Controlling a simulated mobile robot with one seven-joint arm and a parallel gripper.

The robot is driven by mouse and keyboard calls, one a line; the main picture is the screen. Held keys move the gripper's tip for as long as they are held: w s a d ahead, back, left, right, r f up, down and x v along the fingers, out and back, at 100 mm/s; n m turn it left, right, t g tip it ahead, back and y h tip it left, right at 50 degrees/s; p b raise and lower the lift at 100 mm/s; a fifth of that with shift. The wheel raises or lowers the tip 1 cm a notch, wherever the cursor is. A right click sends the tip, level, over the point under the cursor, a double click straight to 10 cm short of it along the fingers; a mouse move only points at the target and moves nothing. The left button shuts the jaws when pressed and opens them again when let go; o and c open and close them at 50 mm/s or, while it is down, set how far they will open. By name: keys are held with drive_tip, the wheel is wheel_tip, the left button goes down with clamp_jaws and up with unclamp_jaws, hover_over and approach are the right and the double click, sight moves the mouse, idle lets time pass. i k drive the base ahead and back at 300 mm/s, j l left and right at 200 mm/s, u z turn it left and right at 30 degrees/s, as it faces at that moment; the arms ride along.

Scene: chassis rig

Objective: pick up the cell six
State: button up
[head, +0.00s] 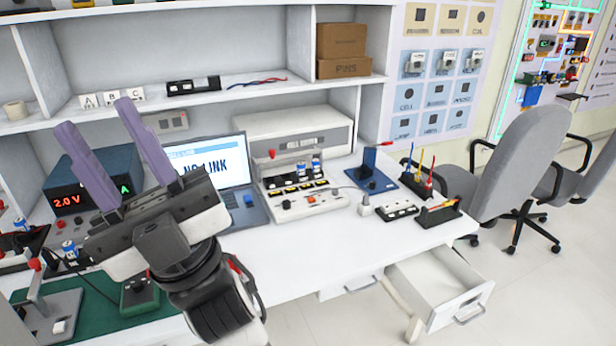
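My gripper (95,116) is raised at the left, in front of the bench. Its two purple fingers point up and stand wide apart with nothing between them. Small blue-and-white cells stand in two places. Two cells, a left one (301,168) and a right one (316,163), stand upright in the white tester unit (318,205) at the middle of the bench. Another cell (69,247) stands at the left, below my gripper, and one more (21,225) is near the left edge. Any numbers on the cells are too small to read, so I cannot tell which is cell six.
A laptop (222,160) reading "NO LINK" and a power supply (100,178) reading 2.0 V stand behind my gripper. A blue stand (372,178) and a tool holder (420,184) are at the right. An open drawer (440,283) juts from the bench front. Chairs (505,160) stand beyond.

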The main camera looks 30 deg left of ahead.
sight(300, 166)
drive_tip(key=i+l, duration=0.15)
drive_tip(key=i, duration=0.15)
drive_tip(key=i+l, duration=0.1)
drive_tip(key=i, duration=0.2)
drive_tip(key=i+l+u, duration=0.15)
drive_tip(key=u, duration=0.25)
drive_tip(key=i+l+u, duration=0.35)
drive_tip(key=j+u, duration=0.1)
drive_tip(key=u, duration=0.6)
drive_tip(key=i, duration=1)
